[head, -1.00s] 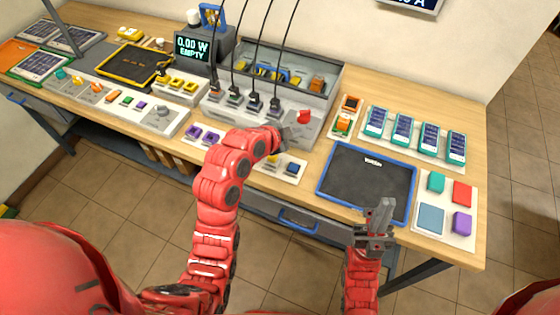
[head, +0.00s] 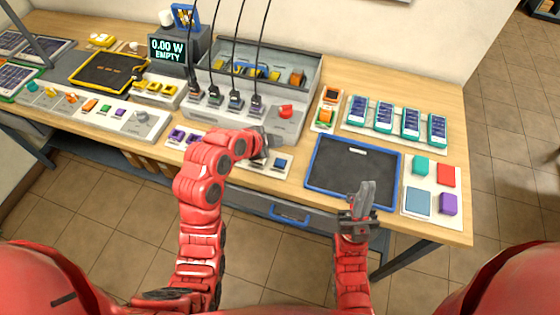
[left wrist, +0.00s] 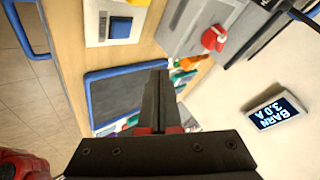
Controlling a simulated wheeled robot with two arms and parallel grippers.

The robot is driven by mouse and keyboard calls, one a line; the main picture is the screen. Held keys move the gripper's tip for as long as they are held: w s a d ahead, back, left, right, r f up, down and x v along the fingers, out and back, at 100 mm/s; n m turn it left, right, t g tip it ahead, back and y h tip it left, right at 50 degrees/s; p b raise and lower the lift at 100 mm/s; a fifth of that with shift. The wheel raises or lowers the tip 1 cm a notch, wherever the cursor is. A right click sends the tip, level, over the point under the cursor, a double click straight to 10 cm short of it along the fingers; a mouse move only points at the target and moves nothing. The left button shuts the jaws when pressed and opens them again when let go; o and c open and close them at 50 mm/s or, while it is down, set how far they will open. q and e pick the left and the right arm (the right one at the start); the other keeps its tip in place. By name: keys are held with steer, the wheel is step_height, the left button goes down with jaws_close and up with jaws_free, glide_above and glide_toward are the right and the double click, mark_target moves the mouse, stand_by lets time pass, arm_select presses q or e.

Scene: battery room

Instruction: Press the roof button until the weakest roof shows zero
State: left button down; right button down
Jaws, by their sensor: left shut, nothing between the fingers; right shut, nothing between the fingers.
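No button in view is readably labelled as the roof button. A small white plate on the table's front edge carries a blue button (head: 282,163); the blue button also shows in the left wrist view (left wrist: 120,27). My left gripper (head: 262,145) is shut and empty, just left of and above the blue button in the head view, apart from it. Its shut fingers also show in the left wrist view (left wrist: 159,80). My right gripper (head: 365,192) is shut and empty near the blue-rimmed tray's front edge. A wall screen (left wrist: 277,112) seems to read BARN 3.0 A.
A display (head: 168,49) reads 0.00 W EMPTY. A grey console with a red knob (head: 285,111) has several plugged cables. A blue-rimmed dark tray (head: 352,139) lies right of it, with small solar panels (head: 384,114) behind and coloured blocks (head: 447,204) at right.

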mark_target(277, 164)
arm_select(q)
step_height(277, 164, down, 4)
steer(key=shift+r, duration=0.15)
step_height(277, 164, down, 3)
steer(key=shift+r+b, duration=0.2)
steer(key=shift+b, duration=0.65)
steer(key=shift+f+b, duration=0.35)
steer(key=shift+f, duration=0.1)
steer(key=shift+r, duration=0.1)
stand_by(0.7)
steer(key=shift+f+b, duration=0.45)
steer(key=shift+b, duration=0.3)
